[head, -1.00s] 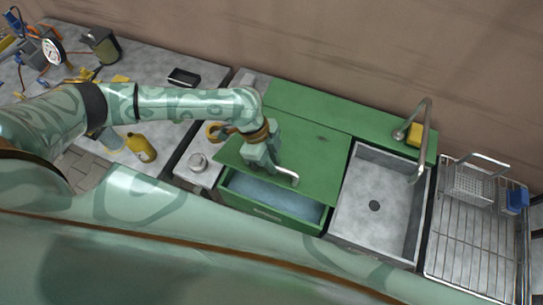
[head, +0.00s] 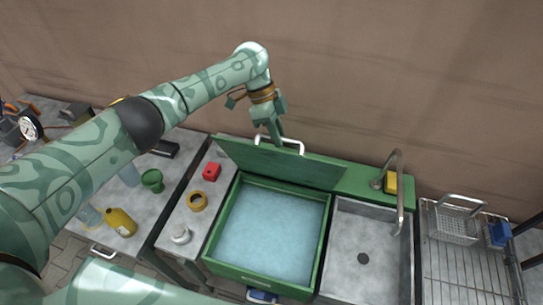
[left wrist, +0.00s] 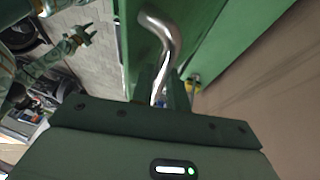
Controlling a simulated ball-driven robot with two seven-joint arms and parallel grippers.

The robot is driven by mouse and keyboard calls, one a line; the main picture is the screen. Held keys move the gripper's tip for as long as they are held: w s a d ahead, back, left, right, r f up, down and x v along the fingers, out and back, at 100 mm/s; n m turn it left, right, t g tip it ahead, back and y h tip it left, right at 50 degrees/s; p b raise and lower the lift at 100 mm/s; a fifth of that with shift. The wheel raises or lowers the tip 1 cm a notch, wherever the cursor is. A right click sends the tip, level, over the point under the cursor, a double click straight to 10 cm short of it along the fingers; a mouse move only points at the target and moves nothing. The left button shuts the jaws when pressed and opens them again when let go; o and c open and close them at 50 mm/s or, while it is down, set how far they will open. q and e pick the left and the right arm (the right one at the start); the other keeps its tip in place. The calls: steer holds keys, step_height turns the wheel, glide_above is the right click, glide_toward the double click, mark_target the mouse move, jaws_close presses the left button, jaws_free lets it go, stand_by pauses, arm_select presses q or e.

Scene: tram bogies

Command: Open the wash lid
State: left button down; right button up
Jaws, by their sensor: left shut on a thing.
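The green wash lid (head: 300,168) stands steeply raised at the back of the wash tank in the head view. Its silver handle (head: 294,143) is at the lid's upper edge, and it shows as a bent metal bar in the left wrist view (left wrist: 165,38). My left gripper (head: 277,139) is shut on this handle. The green wash tank (head: 326,240) is uncovered, with pale blue water (head: 270,233) inside.
A steel sink (head: 362,285) with a tap (head: 399,190) and a yellow sponge (head: 391,183) is right of the tank. A wire rack (head: 465,265) stands farther right. Left are a red block (head: 211,172), a tape roll (head: 197,201), a green cup (head: 152,180) and a yellow bottle (head: 120,222).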

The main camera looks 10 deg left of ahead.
arm_select(q)
steer(key=shift+w+a+f+b, duration=0.15)
steer(key=shift+w+b, duration=0.2)
steer(key=shift+w, duration=0.2)
steer(key=shift+w+d+f+b, duration=0.1)
steer(key=shift+w+b, duration=0.25)
steer(key=shift+w, duration=0.2)
steer(key=c, duration=1.7)
jaws_free()
steer(key=o, duration=0.3)
steer(key=shift+w, duration=0.25)
steer(key=shift+o, duration=0.2)
steer(key=shift+r, duration=0.25)
steer(key=v, duration=1.6)
steer(key=shift+w, duration=0.2)
